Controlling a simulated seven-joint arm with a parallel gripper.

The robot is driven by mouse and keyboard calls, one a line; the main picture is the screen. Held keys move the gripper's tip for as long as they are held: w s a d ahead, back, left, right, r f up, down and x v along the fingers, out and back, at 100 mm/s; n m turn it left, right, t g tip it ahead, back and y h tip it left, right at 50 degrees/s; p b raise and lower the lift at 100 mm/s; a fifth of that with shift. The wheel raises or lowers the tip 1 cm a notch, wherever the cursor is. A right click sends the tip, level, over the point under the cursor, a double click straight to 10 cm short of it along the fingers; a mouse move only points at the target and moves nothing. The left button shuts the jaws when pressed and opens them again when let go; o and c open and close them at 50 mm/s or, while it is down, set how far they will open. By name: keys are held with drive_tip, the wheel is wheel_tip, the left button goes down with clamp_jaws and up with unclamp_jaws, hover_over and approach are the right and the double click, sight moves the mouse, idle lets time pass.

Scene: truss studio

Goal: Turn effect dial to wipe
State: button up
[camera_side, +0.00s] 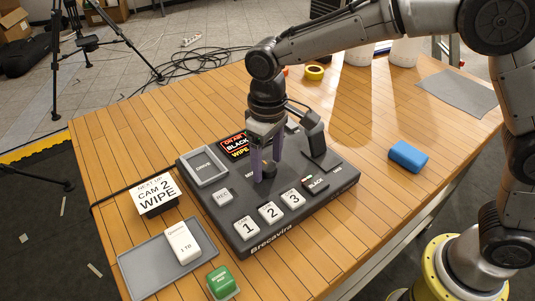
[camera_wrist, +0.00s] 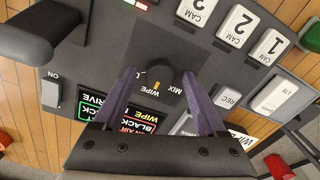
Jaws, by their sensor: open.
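The effect dial (camera_wrist: 160,72) is a dark round knob on the black switcher panel (camera_side: 330,182). In the side view my gripper (camera_side: 262,178) reaches down to the panel and partly hides the dial (camera_side: 268,169). The panel's screen (camera_side: 235,145) reads ON AIR, BLACK, WIPE.
A card (camera_side: 157,195) reads NEXT UP CAM 2 WIPE. A white 1 TB drive (camera_side: 182,242) lies on a grey tray (camera_side: 138,265), near a green block (camera_side: 220,281). A T-shaped lever (camera_side: 315,140) stands close right of my gripper. A blue block (camera_side: 408,156) lies farther right.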

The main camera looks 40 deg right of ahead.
sight(269, 164)
wheel_tip(269, 164, up, 14)
idle(0.5)
drive_tip(key=shift+f, duration=0.1)
drive_tip(key=s+d+r+m+t, duration=0.2)
drive_tip(key=s+d+r, duration=0.25)
drive_tip(key=d, duration=0.25)
drive_tip(key=s+d+r+m+t, duration=0.1)
drive_tip(key=s+d+r, duration=0.3)
drive_tip(key=s+d, duration=0.3)
drive_tip(key=s+d+f+t, duration=0.1)
drive_tip(key=s+d+f, duration=0.2)
drive_tip(key=s+f, duration=0.3)
drive_tip(key=s+d+f+t, duration=0.1)
drive_tip(key=s+d+f, duration=0.2)
drive_tip(key=s+f, duration=0.2)
wheel_tip(269, 164, down, 2)
drive_tip(key=shift+s+d+m+t, duration=0.3)
drive_tip(key=shift+s+d+m, duration=0.05)
drive_tip(key=shift+m, duration=0.05)
